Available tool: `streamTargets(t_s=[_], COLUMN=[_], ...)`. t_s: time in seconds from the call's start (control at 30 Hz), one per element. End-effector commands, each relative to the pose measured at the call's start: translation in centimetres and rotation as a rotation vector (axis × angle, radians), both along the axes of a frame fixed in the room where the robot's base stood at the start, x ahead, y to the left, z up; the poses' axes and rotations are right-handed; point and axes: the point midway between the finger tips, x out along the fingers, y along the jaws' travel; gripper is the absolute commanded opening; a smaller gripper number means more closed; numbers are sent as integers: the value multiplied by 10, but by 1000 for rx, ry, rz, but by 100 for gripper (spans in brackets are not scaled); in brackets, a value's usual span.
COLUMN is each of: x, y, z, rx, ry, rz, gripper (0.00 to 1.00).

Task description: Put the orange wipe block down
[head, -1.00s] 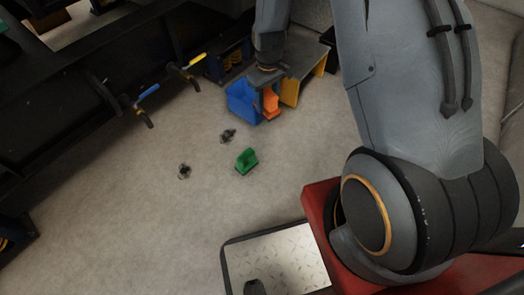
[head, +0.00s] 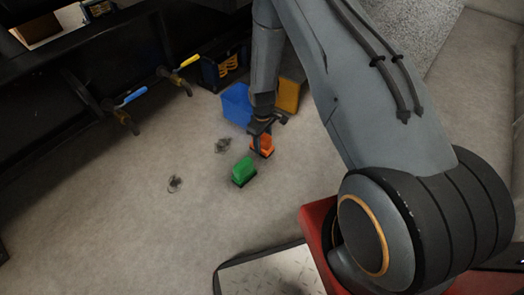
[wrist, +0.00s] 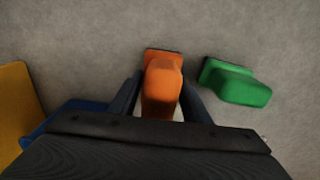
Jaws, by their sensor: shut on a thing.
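The orange wipe block (head: 262,146) is between the fingers of my gripper (head: 258,138), low over the grey floor, beside a green block. In the wrist view the orange block (wrist: 163,82) sits between the two dark fingers of my gripper (wrist: 160,98), which are shut on it. I cannot tell whether its underside touches the floor. The green block (head: 243,171) stands on the floor just left of and nearer than the orange one; in the wrist view it (wrist: 238,83) is to the right, with a gap between.
A blue bin (head: 236,104) and a yellow bin (head: 289,95) stand behind my gripper. Two small dark scraps (head: 222,145) (head: 175,183) lie on the floor to the left. Pipes with a yellow-handled valve (head: 186,63) and a blue-handled valve (head: 131,96) stick out at left. Open floor lies left and front.

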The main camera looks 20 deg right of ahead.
Motion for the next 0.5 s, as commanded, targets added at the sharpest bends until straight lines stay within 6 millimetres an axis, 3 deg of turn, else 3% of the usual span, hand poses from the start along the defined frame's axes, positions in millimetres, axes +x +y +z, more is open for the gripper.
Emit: streamTargets(t_s=[0.3, 0.5], x=[1, 1], y=[0, 0], z=[-37, -37], rx=[0, 0], ry=[0, -1], rz=[0, -1], gripper=[22, 22])
